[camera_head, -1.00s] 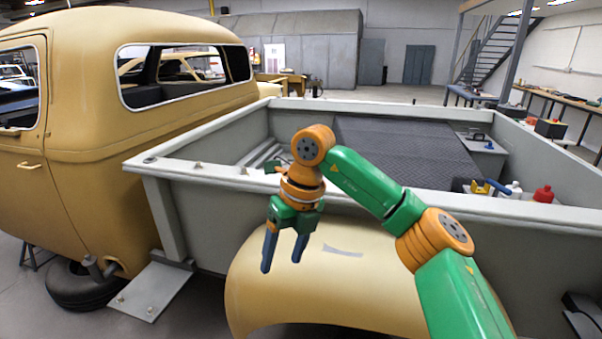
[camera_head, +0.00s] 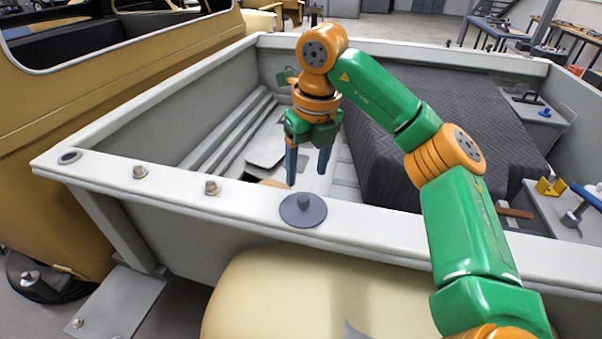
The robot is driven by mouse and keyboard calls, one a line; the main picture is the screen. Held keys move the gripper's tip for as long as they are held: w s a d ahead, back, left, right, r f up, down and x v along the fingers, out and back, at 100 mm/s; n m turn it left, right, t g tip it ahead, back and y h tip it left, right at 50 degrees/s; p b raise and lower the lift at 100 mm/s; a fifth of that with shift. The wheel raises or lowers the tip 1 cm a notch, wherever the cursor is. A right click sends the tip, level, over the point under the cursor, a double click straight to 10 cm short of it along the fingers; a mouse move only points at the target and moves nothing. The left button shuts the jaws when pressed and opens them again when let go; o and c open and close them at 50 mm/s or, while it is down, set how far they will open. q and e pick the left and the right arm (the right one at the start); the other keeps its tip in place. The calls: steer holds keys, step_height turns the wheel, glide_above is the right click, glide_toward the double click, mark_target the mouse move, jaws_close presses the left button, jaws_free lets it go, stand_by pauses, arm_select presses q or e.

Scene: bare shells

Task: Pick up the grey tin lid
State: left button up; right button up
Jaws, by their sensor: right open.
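The grey tin lid (camera_head: 303,210), a dark round disc with a small knob on top, lies on the near top rail (camera_head: 400,235) of the truck bed. Its front edge reaches the outer edge of the rail. My right gripper (camera_head: 307,177) is open and empty, with its two blue-grey fingers pointing down. In the picture the fingertips are just above and behind the lid, apart from it. How high they are over the bed is hard to tell. My left gripper is not in view.
Two bolts (camera_head: 211,187) (camera_head: 140,172) and a dark ring (camera_head: 69,157) sit along the rail to the left. A dark quilted cover (camera_head: 440,120) fills much of the bed. Tools, including a yellow one (camera_head: 550,187), lie at the right. The yellow fender (camera_head: 290,300) bulges below the rail.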

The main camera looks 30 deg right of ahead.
mark_target(304, 198)
steer(key=shift+w+d+f, duration=0.15)
steer(key=shift+w+f, duration=0.1)
steer(key=shift+f, duration=0.4)
steer(key=s+a+f, duration=0.1)
steer(key=s+a+f+p, duration=0.1)
steer(key=shift+s+f, duration=0.15)
steer(key=shift+f, duration=0.2)
steer(key=shift+w+d+f, duration=0.2)
steer(key=shift+w+f, duration=0.05)
steer(key=shift+f, duration=0.25)
steer(key=shift+w+d+f, duration=0.15)
steer(key=shift+w+f, duration=0.05)
steer(key=shift+f, duration=0.3)
steer(key=shift+w+d+f, duration=0.15)
steer(key=shift+w, duration=0.2)
steer(key=shift+c, duration=0.4)
steer(key=c, duration=0.4)
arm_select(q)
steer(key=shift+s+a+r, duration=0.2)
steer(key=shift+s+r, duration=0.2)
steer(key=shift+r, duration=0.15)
arm_select(e)
steer(key=shift+s, duration=0.25)
jaws_close()
